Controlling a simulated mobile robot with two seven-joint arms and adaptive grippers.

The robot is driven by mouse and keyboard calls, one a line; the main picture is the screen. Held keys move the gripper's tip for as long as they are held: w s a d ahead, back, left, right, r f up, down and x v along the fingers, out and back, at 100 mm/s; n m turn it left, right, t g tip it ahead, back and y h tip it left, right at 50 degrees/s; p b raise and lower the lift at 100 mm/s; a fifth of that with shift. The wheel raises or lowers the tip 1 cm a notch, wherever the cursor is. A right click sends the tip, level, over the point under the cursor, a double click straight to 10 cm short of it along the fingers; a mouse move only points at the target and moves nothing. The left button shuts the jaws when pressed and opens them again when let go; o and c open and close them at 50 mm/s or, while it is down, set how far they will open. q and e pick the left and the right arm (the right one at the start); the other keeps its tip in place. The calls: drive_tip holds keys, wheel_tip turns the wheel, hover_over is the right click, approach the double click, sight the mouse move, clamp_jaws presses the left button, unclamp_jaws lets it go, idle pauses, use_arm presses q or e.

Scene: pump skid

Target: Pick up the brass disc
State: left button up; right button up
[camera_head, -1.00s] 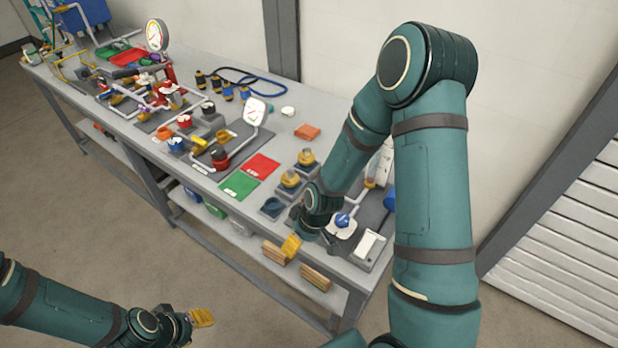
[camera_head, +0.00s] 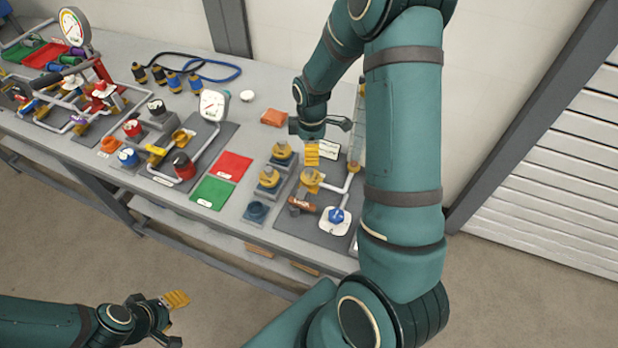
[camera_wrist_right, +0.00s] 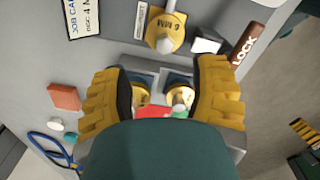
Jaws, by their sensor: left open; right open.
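Several brass discs with raised stems are in view; I cannot tell which one the task means. In the head view, one brass disc (camera_head: 282,151) and another brass disc (camera_head: 268,178) sit on a grey stepped rack. My right gripper (camera_head: 312,152) is open and empty above the bench, just right of the rack. The two rack discs show between its fingers (camera_wrist_right: 163,92), partly hidden. My left gripper (camera_head: 175,299) is open and empty, below the bench front.
An empty blue holder (camera_head: 256,212) is at the rack's near end. A brown lock tag (camera_head: 301,204) and blue knob (camera_head: 336,215) are close by. Red (camera_head: 232,166) and green (camera_head: 213,193) mats lie left. An orange block (camera_head: 274,118) and job card (camera_head: 328,149) lie behind.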

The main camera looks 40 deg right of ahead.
sight(310, 170)
wheel_tip(310, 170, down, 3)
drive_tip(key=shift+f, duration=0.2)
drive_tip(key=shift+s+a+f, duration=0.1)
drive_tip(key=shift+a+f, duration=0.05)
drive_tip(key=shift+f, duration=1.25)
drive_tip(key=shift+a+f, duration=0.15)
drive_tip(key=shift+f, duration=1.2)
clamp_jaws()
